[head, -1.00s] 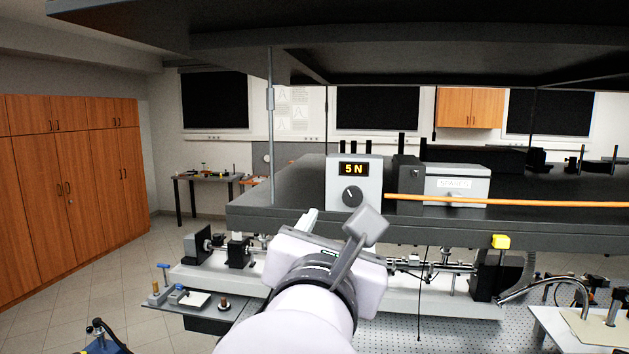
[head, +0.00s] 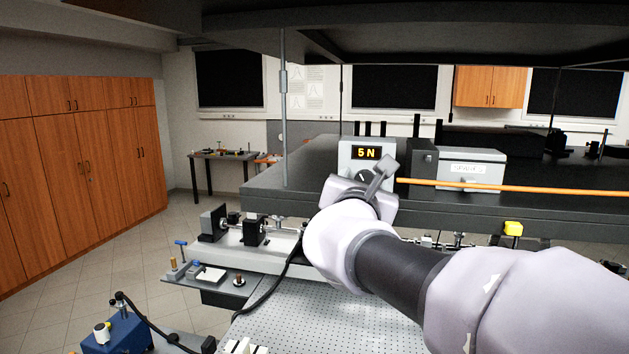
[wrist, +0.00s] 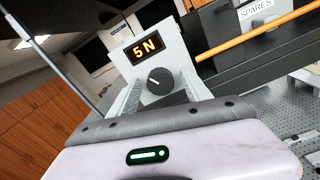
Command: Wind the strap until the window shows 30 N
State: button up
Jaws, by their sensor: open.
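The winder is a pale grey box (head: 349,151) on the dark shelf. Its window (head: 367,153) reads 5 N in orange; the same window (wrist: 138,48) shows in the wrist view. Below it is a round dark knob (wrist: 159,82) with a white pointer mark. An orange strap (head: 510,188) runs level from beside the box to the right edge; it also crosses the wrist view (wrist: 258,34). My gripper (wrist: 164,92) is open, its fingers pointing at the box on either side of the knob. I cannot tell whether they touch it. In the head view my gripper hides the box's lower part.
A dark block (head: 423,160) and a pale box labelled SPARES (head: 470,168) stand right of the winder, near the strap. A low dark upper shelf (head: 430,40) hangs overhead. Below are a rail with fittings and a perforated bench (head: 310,318).

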grip_shut()
jog(key=shift+f+m+b, duration=0.1)
jog(key=shift+m+b, duration=0.2)
jog(key=shift+b, duration=0.25)
jog(key=shift+f+m+b, duration=0.1)
jog(key=shift+m+b, duration=10.75)
jog(key=shift+m, duration=1.15)
